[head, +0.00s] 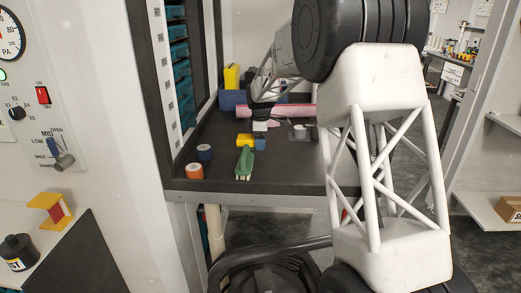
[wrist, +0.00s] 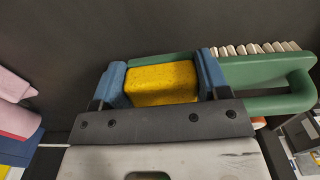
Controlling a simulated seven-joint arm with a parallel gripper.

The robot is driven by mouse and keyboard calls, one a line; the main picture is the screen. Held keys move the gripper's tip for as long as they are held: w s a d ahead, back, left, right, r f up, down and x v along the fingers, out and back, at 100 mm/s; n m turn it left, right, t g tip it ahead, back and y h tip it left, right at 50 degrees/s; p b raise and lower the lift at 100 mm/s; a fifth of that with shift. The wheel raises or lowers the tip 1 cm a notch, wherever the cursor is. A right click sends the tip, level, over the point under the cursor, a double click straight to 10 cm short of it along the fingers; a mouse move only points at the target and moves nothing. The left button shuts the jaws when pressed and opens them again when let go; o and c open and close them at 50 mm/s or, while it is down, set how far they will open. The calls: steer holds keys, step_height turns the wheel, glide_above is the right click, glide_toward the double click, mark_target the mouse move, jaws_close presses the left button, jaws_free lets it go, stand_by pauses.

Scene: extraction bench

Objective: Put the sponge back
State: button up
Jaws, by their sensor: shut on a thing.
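The yellow sponge (wrist: 162,83) sits between the two blue fingers of my gripper (wrist: 164,82) in the wrist view, and the fingers are shut on it. In the head view the sponge (head: 244,140) shows as a small yellow block at the gripper (head: 252,141), low over the dark bench top. A green brush (wrist: 262,78) with pale bristles lies right beside the sponge in the wrist view. In the head view the brush (head: 244,164) is just in front of it. I cannot tell whether the sponge touches the bench or the brush.
An orange roll (head: 194,171) and a dark blue roll (head: 204,153) stand at the bench's front left. A pink roll (head: 290,111) and a blue bin (head: 231,101) with a yellow item (head: 232,77) are at the back. A grey pad (head: 301,133) lies right of the gripper.

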mark_target(261, 155)
steer(key=shift+f, duration=1.85)
steer(key=shift+f, duration=0.15)
steer(key=o, duration=0.5)
steer(key=shift+o, duration=0.2)
step_height(261, 155, up, 12)
steer(key=shift+s+r, duration=0.1)
steer(key=shift+r, duration=0.15)
